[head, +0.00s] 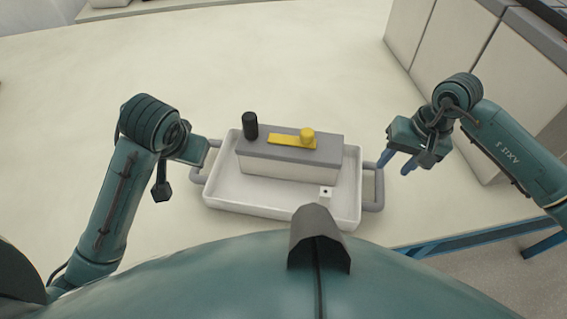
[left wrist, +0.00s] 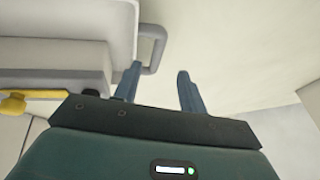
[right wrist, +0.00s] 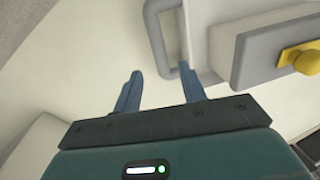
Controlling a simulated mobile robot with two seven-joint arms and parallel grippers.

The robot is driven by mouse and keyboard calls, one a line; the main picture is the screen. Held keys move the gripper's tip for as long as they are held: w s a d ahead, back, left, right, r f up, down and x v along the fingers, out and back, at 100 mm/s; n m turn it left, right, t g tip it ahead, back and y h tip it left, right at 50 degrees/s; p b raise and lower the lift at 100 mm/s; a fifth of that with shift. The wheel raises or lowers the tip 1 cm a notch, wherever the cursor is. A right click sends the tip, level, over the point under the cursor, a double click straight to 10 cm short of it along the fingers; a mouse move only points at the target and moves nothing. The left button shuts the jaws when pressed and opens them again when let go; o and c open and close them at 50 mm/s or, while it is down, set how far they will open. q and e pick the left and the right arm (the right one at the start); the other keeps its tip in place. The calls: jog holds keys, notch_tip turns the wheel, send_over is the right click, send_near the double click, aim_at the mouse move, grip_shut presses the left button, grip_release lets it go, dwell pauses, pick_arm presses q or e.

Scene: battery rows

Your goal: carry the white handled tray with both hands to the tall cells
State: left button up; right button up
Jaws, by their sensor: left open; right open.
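The white tray (head: 225,197) sits on the pale surface, with a grey loop handle at its left end (head: 200,187) and another at its right end (head: 378,190). My left gripper (left wrist: 159,69) is open by the left handle (left wrist: 158,45); in the left wrist view that handle shows between and beyond the fingertips. In the head view its fingers are mostly hidden. My right gripper (head: 396,164) is open and empty, above and right of the right handle. In the right wrist view that handle (right wrist: 154,40) shows ahead of the parted fingers.
Tall pale blocks (head: 455,40) stand at the upper right. The surface behind the tray is clear.

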jog(key=r, duration=0.4)
jog(key=shift+d, duration=0.4)
pick_arm(q)
jog(key=a+p, duration=0.1)
jog(key=a, duration=0.1)
jog(key=s+a+p, duration=0.1)
jog(key=a, duration=0.1)
jog(key=a+p, duration=0.1)
jog(key=shift+s+a, duration=0.25)
jog(key=shift+a, duration=0.15)
pick_arm(e)
notch_tip(320, 180, up, 3)
jog(key=shift+r, duration=0.1)
